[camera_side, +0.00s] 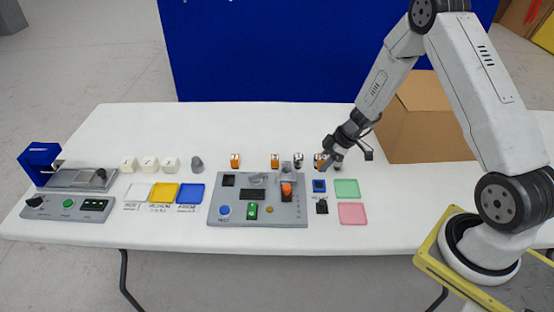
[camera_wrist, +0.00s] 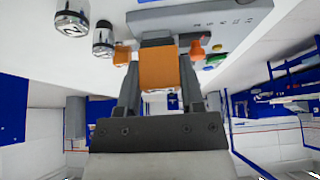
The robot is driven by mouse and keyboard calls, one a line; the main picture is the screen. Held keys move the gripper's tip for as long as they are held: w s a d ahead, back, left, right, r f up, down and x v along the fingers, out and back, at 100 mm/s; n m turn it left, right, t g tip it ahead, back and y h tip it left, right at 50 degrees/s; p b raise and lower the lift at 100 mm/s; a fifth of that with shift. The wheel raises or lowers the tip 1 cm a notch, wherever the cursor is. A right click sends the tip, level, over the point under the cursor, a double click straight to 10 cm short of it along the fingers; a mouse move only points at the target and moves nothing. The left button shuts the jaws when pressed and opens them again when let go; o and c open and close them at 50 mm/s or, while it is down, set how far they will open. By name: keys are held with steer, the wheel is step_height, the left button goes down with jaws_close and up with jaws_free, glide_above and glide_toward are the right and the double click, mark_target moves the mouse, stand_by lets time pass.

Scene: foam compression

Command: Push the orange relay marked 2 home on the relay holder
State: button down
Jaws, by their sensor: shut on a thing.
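My gripper (camera_side: 327,158) is at the right part of the table, shut on an orange block, the relay (camera_wrist: 158,68). In the wrist view my gripper (camera_wrist: 158,85) has a finger on each side of it. In the side view the held relay (camera_side: 319,159) is partly hidden by the fingers, above and behind a small blue block (camera_side: 319,186). No number can be read on it. Two other orange blocks, one at left (camera_side: 235,160) and one nearer (camera_side: 275,160), stand behind the grey panel (camera_side: 257,212). I cannot tell for certain which part is the relay holder.
A silver cylinder (camera_side: 298,160) stands just left of my gripper. The wrist view shows a cylinder marked 2 (camera_wrist: 72,20) and another (camera_wrist: 103,40). Green (camera_side: 347,188) and pink (camera_side: 352,213) squares lie at right. A cardboard box (camera_side: 425,125) stands behind.

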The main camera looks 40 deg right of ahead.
mark_target(315, 186)
steer(key=shift+f, duration=2.95)
steer(key=shift+f, duration=0.85)
steer(key=shift+c, duration=0.7)
jaws_free()
steer(key=v, duration=0.7)
steer(key=shift+r, duration=0.35)
steer(key=shift+s, duration=0.1)
